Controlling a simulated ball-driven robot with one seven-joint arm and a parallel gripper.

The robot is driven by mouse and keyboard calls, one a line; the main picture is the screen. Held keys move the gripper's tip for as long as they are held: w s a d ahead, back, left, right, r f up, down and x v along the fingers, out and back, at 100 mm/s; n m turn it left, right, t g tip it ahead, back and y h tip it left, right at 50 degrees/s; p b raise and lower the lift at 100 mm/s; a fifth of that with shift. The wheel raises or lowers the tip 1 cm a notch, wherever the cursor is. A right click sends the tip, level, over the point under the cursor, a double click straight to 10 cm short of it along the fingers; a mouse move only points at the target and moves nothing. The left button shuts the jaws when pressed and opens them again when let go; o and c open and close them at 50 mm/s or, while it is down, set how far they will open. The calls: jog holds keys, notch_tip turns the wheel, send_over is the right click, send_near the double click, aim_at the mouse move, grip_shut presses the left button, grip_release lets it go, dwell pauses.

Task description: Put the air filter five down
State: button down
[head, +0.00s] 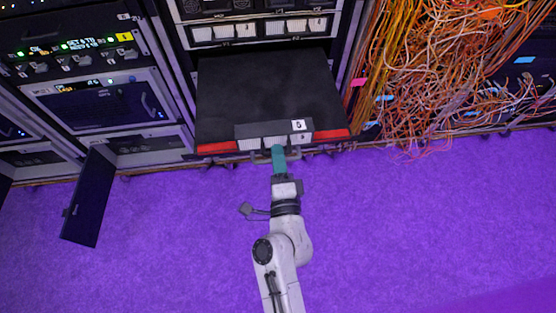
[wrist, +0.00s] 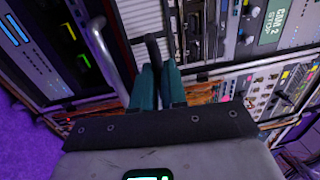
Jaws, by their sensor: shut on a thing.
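The air filter (head: 245,131) is a dark, wide, low block with white ribbed panels on its front and a white number label that looks like a 5. In the head view it is at the front edge of a black-topped unit (head: 265,85) with red front corners. I cannot tell whether it touches that unit. In the wrist view the fingers (wrist: 158,84) are closed around a dark, thin grip; a pale ribbed panel (wrist: 140,16) shows beyond. The filter's underside and back are hidden.
Rack equipment (head: 100,95) stands to the left, with a dark open door (head: 88,197) jutting over the floor. Tangled orange cables (head: 430,70) hang at the right. A metal handle (wrist: 105,50) is close left of my fingers. The purple floor (head: 420,220) is clear at right.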

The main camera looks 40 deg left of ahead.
jog(key=shift+r, duration=0.1)
jog(key=shift+f, duration=0.2)
jog(key=c, duration=1.2)
grip_release()
jog(key=shift+o, duration=0.2)
jog(key=b+v, duration=0.2)
jog(key=v, duration=1)
jog(key=shift+r, duration=0.15)
